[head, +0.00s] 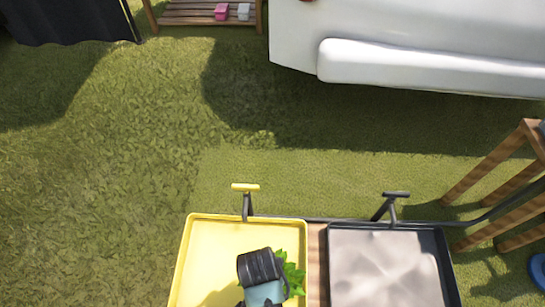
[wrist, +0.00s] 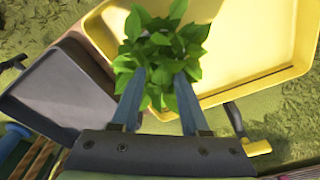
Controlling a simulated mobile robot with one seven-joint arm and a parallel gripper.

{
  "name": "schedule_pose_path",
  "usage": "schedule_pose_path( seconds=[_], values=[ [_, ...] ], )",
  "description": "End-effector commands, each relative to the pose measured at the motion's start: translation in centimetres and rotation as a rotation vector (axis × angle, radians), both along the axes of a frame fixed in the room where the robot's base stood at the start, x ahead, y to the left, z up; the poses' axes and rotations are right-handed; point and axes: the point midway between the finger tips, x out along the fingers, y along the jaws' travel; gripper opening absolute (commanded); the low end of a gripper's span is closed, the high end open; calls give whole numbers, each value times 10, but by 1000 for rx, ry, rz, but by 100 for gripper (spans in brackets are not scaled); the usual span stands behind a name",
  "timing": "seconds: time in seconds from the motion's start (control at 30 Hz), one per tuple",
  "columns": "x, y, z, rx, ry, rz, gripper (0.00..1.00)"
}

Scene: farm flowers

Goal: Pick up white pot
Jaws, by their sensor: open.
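My gripper (wrist: 160,74) is open over a leafy green plant (wrist: 162,48), its two blue-grey fingers apart with leaves between and around them. The plant is in or over the yellow tray (wrist: 240,45) of a cart. In the head view, my arm's end covers most of the plant, and some leaves (head: 292,272) show to its right in the yellow tray (head: 205,255). Any pot under the leaves is hidden, so I cannot tell its colour. A small white pot-like item (head: 243,12) sits far off on a wooden rack (head: 190,14).
A pink item (head: 221,10) sits beside the white one. A dark tray with a grey fill (head: 380,262) adjoins the yellow tray. Handles (head: 246,188) stick up at the trays' far edge. Wooden legs (head: 490,180) stand at right, and a white vehicle-like body (head: 400,45) behind. Grass between is clear.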

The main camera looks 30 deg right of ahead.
Motion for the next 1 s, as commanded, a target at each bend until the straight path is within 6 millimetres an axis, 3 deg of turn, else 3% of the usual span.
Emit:
schedule_pose_path(
  seconds=[0.23,0.6,0.87,0.9,1.0],
  values=[
    [0,-1,-14,0,-1,0,45],
    [-2,-5,-55,0,-1,-1,45],
    [-2,-5,-54,-1,-1,0,45],
    [-2,-5,-54,-1,-1,0,43],
    [-2,-5,-54,-1,-1,0,25]
  ],
)
